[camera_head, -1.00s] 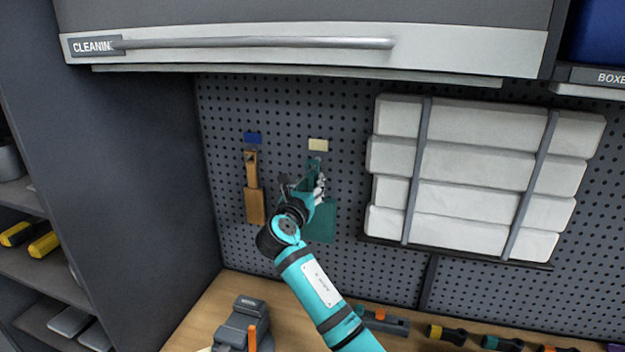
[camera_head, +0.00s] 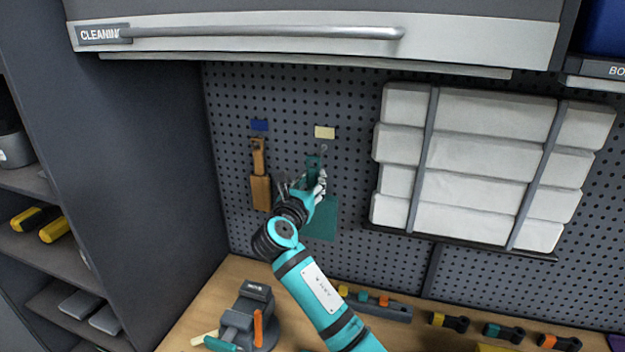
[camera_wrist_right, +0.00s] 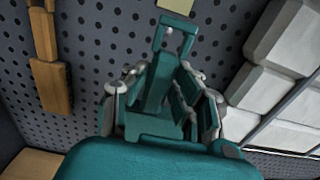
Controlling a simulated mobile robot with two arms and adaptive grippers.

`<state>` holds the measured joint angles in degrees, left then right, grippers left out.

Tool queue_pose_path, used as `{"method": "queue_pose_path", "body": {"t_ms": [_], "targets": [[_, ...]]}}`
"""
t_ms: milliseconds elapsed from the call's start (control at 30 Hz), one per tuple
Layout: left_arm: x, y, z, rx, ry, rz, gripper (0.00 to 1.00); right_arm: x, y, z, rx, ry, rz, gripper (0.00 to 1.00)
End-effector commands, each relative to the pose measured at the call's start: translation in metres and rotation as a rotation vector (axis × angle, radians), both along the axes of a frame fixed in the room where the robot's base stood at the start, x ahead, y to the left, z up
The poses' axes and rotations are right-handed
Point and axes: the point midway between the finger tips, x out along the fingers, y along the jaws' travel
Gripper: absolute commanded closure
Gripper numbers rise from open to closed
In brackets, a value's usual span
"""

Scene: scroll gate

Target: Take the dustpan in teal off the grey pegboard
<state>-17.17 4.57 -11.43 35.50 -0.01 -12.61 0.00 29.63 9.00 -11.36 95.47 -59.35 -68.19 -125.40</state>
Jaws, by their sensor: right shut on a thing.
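The teal dustpan (camera_head: 320,220) is in front of the grey pegboard (camera_head: 350,190), below a pale yellow label. My right gripper (camera_head: 312,190) is shut on its handle. The looped handle top (camera_wrist_right: 176,28) shows above the fingers. In the head view a small hook (camera_head: 323,148) shows above and right of the handle top, apart from it. My left gripper is not in view.
An orange-brown brush (camera_head: 260,190) hangs left under a blue label (camera_head: 260,125). White packs (camera_head: 480,160) are strapped on the board at right. A cabinet door (camera_head: 300,40) overhangs above. The wooden bench (camera_head: 215,300) below holds a vise (camera_head: 245,315) and several tools.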

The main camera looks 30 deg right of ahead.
Motion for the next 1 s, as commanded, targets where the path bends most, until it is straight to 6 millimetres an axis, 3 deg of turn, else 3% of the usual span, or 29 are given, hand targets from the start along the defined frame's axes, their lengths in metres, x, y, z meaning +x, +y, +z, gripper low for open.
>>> {"method": "queue_pose_path", "body": {"t_ms": [333,1000], "targets": [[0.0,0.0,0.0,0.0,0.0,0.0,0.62,-0.003,0.004,0.0,0.0,-0.001,0.001,1.0],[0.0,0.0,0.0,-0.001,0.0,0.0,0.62,-0.046,0.054,0.0,0.0,0.0,0.002,1.0]]}}
